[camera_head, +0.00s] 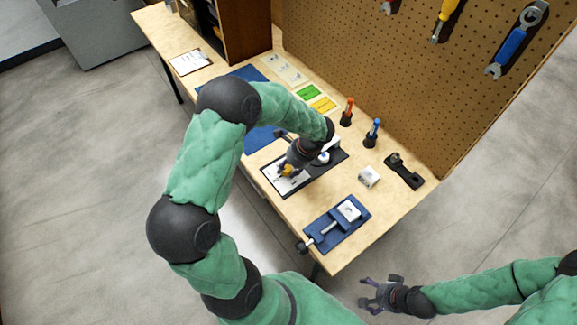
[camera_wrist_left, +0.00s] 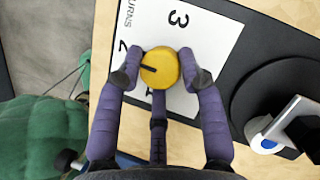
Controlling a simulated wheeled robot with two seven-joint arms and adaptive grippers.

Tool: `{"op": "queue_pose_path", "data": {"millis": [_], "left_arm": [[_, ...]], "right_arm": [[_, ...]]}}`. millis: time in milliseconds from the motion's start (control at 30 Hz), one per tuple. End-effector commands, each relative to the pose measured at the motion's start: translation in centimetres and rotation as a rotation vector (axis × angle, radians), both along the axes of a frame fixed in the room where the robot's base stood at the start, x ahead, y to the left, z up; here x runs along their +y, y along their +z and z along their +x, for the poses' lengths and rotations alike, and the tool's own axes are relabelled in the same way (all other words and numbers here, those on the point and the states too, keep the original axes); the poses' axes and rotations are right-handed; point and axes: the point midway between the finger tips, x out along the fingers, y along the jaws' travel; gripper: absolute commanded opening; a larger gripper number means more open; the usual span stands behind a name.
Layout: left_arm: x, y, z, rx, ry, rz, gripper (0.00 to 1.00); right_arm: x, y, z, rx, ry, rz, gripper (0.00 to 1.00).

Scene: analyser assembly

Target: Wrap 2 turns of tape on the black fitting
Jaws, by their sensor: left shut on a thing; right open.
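A yellow round knob (camera_wrist_left: 160,68) with a dark line sits on a white card (camera_wrist_left: 200,35) printed with "TURNS" and numbers, in the left wrist view. My left gripper (camera_wrist_left: 160,72) is shut on the knob, a finger on each side. In the head view my left gripper (camera_head: 287,171) is over the card on a black base (camera_head: 325,168). A white and blue round piece (camera_head: 323,158) stands beside it, perhaps the tape. A black part (camera_head: 396,160) on a black stand may be the fitting; I cannot tell. My right gripper (camera_head: 372,293) is open and empty, off the table.
A blue vise (camera_head: 335,223) lies near the front corner, with a small white box (camera_head: 369,176) behind it. A pegboard (camera_head: 400,70) with tools borders the table.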

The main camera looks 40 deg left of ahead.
Motion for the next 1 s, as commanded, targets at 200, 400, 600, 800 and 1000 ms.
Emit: {"op": "queue_pose_path", "data": {"millis": [200,400,600,800,1000], "left_arm": [[0.5,0.4,0.2,-0.005,0.041,0.008,0.06],[0.5,0.4,0.3,-0.006,0.039,0.01,0.5],[0.4,0.3,0.2,-0.005,0.038,0.007,0.6],[0.2,0.4,0.2,-0.004,0.038,0.005,0.6],[-0.5,2.5,0.7,-0.007,0.036,0.005,0.6]], "right_arm": [[0.0,0.3,0.0,0.0,0.0,0.0,0.82],[0.0,0.3,0.0,0.0,0.0,0.0,0.82],[0.0,0.3,0.0,0.0,0.0,0.0,0.82],[0.0,0.2,0.0,0.0,0.0,0.0,0.82],[0.0,0.2,0.0,0.0,0.0,0.0,0.82]]}}
